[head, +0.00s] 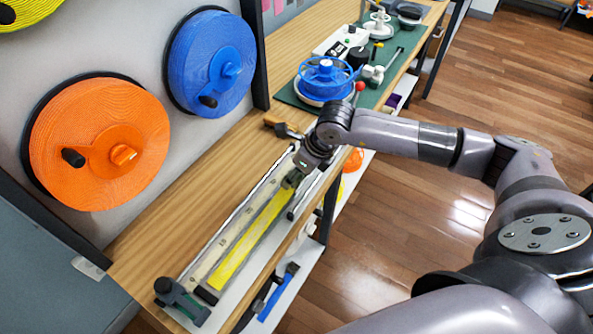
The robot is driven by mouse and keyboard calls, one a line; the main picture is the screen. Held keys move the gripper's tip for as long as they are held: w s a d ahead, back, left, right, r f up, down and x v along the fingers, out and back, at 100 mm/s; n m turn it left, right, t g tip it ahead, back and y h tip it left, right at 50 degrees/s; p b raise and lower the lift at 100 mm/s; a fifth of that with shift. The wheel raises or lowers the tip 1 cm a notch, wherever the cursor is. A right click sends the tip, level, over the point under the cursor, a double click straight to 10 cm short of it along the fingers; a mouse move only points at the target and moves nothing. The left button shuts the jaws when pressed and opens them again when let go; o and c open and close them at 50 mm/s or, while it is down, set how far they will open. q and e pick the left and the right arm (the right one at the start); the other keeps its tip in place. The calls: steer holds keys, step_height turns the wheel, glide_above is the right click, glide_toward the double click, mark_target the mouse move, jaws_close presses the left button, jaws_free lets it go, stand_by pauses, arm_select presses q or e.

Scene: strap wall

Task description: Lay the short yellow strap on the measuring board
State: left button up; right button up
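The short yellow strap (250,240) lies straight along the measuring board (219,249), a long pale board with printed marks on the wooden bench. The strap runs lengthwise, from near a dark stop at the front end up to my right gripper. My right gripper (290,183) points down at the strap's far end. Its fingers are small and partly hidden by the wrist, so I cannot tell whether they are shut on the strap or just beside it. My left gripper is not in view.
A dark clamp (180,297) sits at the board's front end. Orange (85,120) and blue (190,45) strap reels hang on the wall. A blue spool (326,72) and other tools stand on a green mat farther back. Bare bench lies left of the board.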

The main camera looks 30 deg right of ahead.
steer(key=o, duration=0.5)
steer(key=shift+o, duration=0.2)
steer(key=v, duration=1.2)
steer(key=shift+d, duration=0.1)
